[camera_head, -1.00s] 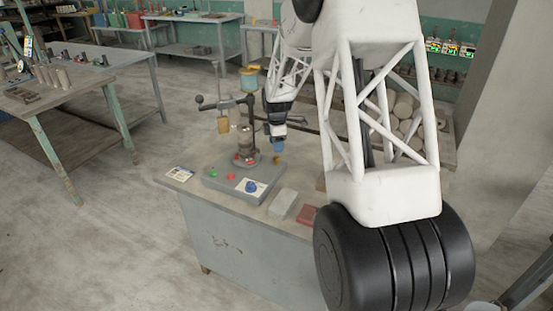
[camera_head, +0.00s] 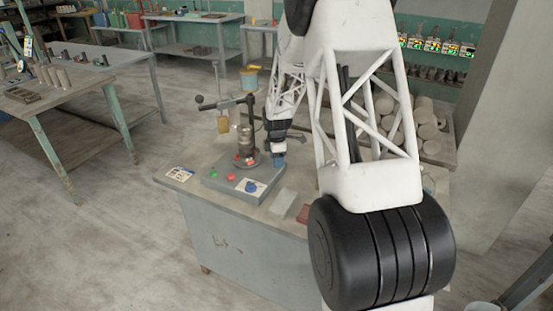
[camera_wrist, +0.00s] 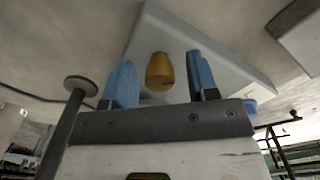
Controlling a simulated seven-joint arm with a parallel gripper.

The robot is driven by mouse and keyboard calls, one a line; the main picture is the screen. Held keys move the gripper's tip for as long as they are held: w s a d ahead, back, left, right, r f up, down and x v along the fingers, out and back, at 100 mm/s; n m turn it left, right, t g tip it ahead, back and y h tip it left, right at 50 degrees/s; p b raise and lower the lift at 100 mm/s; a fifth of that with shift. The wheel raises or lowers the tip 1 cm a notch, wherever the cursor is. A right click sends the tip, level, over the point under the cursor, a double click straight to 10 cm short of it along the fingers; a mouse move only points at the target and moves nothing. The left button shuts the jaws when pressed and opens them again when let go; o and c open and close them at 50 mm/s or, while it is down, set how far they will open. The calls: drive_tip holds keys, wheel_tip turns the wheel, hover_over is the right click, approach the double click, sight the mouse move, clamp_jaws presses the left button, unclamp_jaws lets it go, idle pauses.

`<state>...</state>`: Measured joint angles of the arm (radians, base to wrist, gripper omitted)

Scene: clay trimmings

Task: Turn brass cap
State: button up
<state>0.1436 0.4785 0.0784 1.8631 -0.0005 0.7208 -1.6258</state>
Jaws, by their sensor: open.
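The brass cap (camera_wrist: 159,68) shows in the wrist view as a small golden, tapered piece, in line with the gap between my two blue fingers. A gap shows on both sides of it, and neither finger touches it. How deep it sits between the fingers I cannot tell. In the head view my gripper (camera_head: 279,160) is low beside the grey base of the press-like stand (camera_head: 246,148) and hides the cap. My gripper (camera_wrist: 161,76) is open and empty.
The grey base (camera_head: 222,182) carries red and green buttons and a blue knob (camera_head: 251,186). A grey block (camera_head: 283,203) and a red block (camera_head: 304,213) lie on the bench near my arm. A dark rod with a round end (camera_wrist: 78,84) stands close at left in the wrist view.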

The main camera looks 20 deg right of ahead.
drive_tip(key=shift+c, duration=0.5)
drive_tip(key=c, duration=0.8)
drive_tip(key=shift+c, duration=0.2)
drive_tip(key=shift+m, duration=0.4)
drive_tip(key=m, duration=1.3)
drive_tip(key=o, duration=0.9)
